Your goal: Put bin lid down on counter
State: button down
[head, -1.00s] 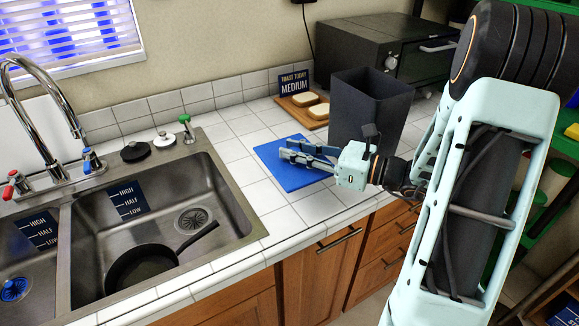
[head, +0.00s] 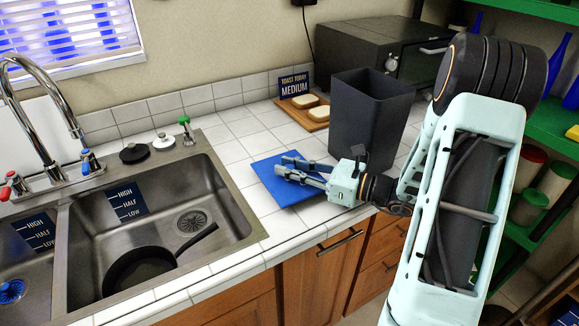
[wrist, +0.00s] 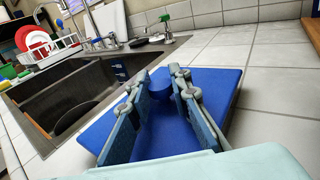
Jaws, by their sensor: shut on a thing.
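The bin lid (head: 264,173) is a flat blue square at the counter's front part, beside the dark bin (head: 352,120). In the wrist view the lid (wrist: 228,95) has a round blue knob (wrist: 159,88) near its middle. My gripper (head: 284,167) is over the lid, its two fingers low and pointing left in the head view. In the wrist view my gripper (wrist: 160,80) has its fingers on both sides of the knob and holds it. The lid lies flat, at or very close to the white tiled counter (head: 234,150); I cannot tell whether it touches.
The sink (head: 150,225) with a black pan (head: 140,268) is to the left. Behind are a board with bread (head: 303,110), a toast sign (head: 297,83) and a toaster oven (head: 350,50). Clear tiles lie between sink and lid. The counter's front edge is close to the lid.

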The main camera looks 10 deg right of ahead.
jog(key=shift+s+f, duration=0.1)
jog(key=shift+f, duration=0.2)
jog(key=c, duration=1.8)
grip_release()
jog(key=shift+f, duration=0.2)
jog(key=shift+o, duration=0.2)
jog(key=shift+r, duration=0.25)
jog(key=v, duration=0.8)
jog(key=r+v, duration=0.1)
jog(key=v, duration=0.3)
jog(key=shift+r, duration=0.1)
